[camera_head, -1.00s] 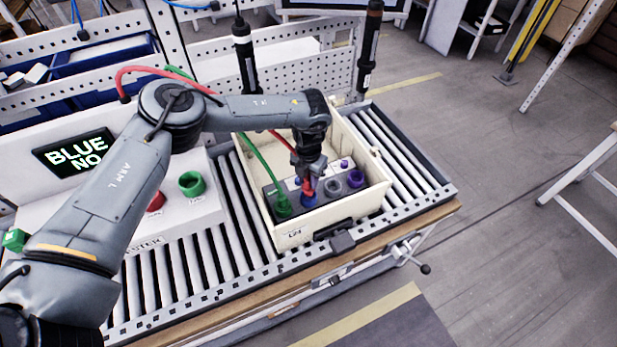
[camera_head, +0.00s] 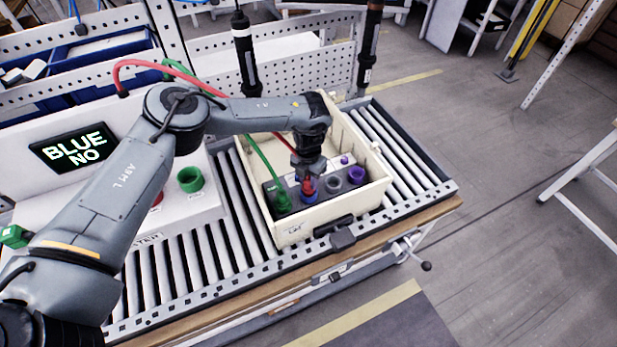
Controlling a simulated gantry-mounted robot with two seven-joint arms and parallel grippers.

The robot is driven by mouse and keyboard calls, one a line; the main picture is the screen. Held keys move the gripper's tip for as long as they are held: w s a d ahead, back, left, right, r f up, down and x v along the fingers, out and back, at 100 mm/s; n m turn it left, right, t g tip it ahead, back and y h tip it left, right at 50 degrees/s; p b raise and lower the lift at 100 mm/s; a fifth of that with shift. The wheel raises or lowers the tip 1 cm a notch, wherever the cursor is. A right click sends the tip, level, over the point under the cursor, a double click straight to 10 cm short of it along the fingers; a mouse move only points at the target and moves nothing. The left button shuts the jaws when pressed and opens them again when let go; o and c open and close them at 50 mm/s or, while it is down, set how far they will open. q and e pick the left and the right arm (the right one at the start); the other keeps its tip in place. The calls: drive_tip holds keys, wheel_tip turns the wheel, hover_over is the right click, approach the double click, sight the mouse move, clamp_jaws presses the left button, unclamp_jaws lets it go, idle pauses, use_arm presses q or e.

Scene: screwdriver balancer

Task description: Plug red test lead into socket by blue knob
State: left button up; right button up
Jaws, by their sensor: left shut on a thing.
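A cream crate (camera_head: 301,232) on the roller conveyor holds a dark panel with a row of sockets and knobs. My left gripper (camera_head: 307,180) is shut on the red test lead's plug (camera_head: 308,187) and points down over the blue socket (camera_head: 310,197). The plug is at or just above the socket; I cannot tell whether it is seated. The knobs behind the blue socket are mostly hidden by the gripper. The green lead (camera_head: 264,165) ends in a green plug (camera_head: 282,200) at the panel's left. My right gripper is not in view.
A grey socket (camera_head: 333,187) and a purple socket (camera_head: 356,175) lie right of the blue one. Two screwdrivers (camera_head: 243,55) (camera_head: 369,50) hang behind the crate.

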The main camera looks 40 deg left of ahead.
sight(309, 179)
use_arm(q)
drive_tip(key=shift+f+b, duration=0.3)
drive_tip(key=shift+f, duration=0.45)
drive_tip(key=o, duration=1.1)
drive_tip(key=shift+o, duration=0.2)
wheel_tip(309, 179, up, 11)
drive_tip(key=shift+f+p, duration=0.1)
drive_tip(key=shift+p, duration=0.2)
